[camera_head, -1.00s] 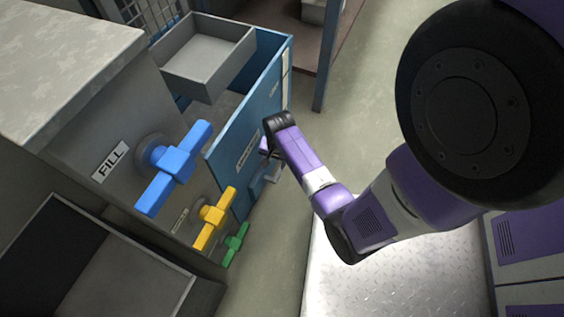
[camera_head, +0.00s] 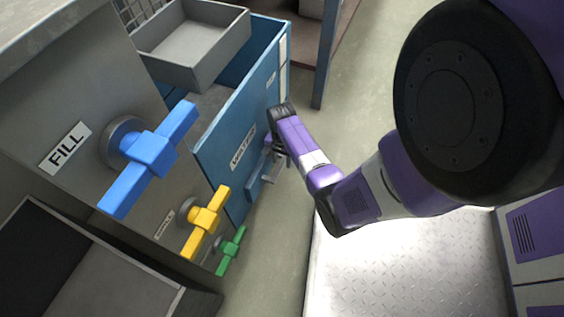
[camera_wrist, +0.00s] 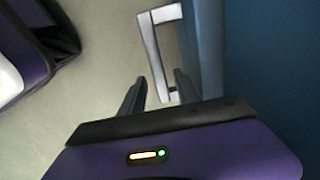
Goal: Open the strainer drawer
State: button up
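A blue drawer front (camera_head: 240,125) with a white label stands beside the grey machine. I cannot be sure from the label that it is the strainer drawer. The space behind the front is partly visible from above. A pale grey bar handle (camera_head: 270,170) is on its outer face, and it also shows in the wrist view (camera_wrist: 150,45). My gripper (camera_head: 277,150) is close to this handle, partly hidden by my wrist. In the wrist view its two dark fingers (camera_wrist: 159,88) are apart, with the near part of the handle seen between them. I cannot tell whether they touch it.
A grey open tray (camera_head: 190,45) sits above the space behind the blue front. Blue (camera_head: 150,157), yellow (camera_head: 206,222) and green (camera_head: 231,251) valve handles stick out from the machine (camera_head: 60,105). A dark open bin (camera_head: 90,275) is at lower left.

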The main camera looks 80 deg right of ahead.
jog(key=shift+f, duration=0.1)
grip_shut()
dwell(1.4)
